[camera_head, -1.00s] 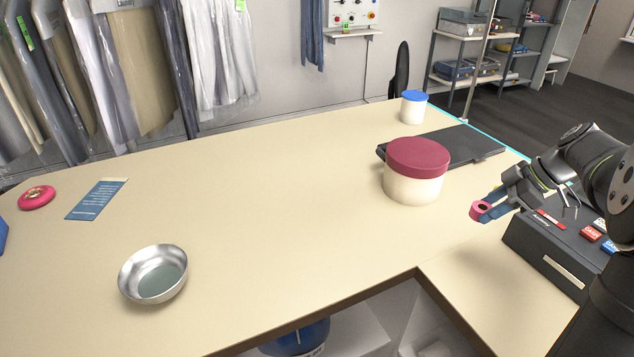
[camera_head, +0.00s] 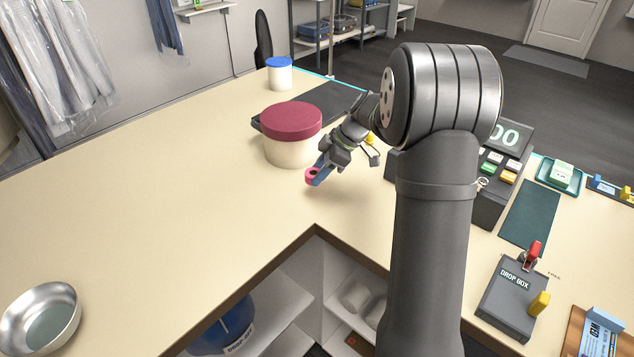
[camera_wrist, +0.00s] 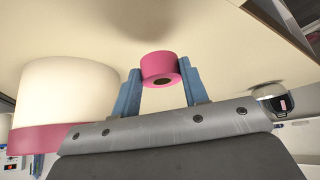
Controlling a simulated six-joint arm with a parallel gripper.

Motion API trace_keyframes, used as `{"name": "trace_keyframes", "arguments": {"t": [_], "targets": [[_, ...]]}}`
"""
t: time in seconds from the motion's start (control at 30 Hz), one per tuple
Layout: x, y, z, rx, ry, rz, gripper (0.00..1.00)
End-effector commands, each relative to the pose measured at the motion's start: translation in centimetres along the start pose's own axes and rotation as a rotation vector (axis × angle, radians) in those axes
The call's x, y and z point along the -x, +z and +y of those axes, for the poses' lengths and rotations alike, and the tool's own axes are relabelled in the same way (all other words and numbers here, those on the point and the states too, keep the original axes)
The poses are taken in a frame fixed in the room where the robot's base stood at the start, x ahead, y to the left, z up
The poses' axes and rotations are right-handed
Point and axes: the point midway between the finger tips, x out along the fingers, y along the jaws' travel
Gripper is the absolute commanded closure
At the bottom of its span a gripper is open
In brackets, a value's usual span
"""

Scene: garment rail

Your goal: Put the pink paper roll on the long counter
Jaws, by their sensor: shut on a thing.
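The pink paper roll (camera_head: 311,175) is small, with a dark core. My gripper (camera_head: 318,175) is shut on it, and its blue fingers clasp the roll from both sides. The wrist view shows the roll (camera_wrist: 160,70) between the two fingertips (camera_wrist: 160,74), with the cream counter surface behind it. The long counter (camera_head: 190,190) is the cream top running from the lower left to the back. The roll is over or near its surface, close to the inner corner. I cannot tell whether it touches the counter.
A cream tub with a dark red lid (camera_head: 291,135) stands just left of my gripper. A dark flat board (camera_head: 335,100) and a blue-lidded jar (camera_head: 279,74) are behind it. A metal bowl (camera_head: 41,318) is at lower left. The counter between bowl and tub is clear.

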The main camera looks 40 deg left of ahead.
Motion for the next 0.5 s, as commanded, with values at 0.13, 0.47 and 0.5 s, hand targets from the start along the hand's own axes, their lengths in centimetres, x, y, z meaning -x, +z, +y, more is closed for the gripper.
{"name": "trace_keyframes", "arguments": {"t": [0.13, 0.47, 0.5], "targets": [[-0.8, -0.1, 0.2, -0.002, -0.001, 0.0, 0.81], [-4.0, 1.9, 0.2, -0.002, 0.0, 0.0, 0.81], [-4.0, 1.9, 0.2, -0.001, 0.001, 0.0, 0.81]]}}
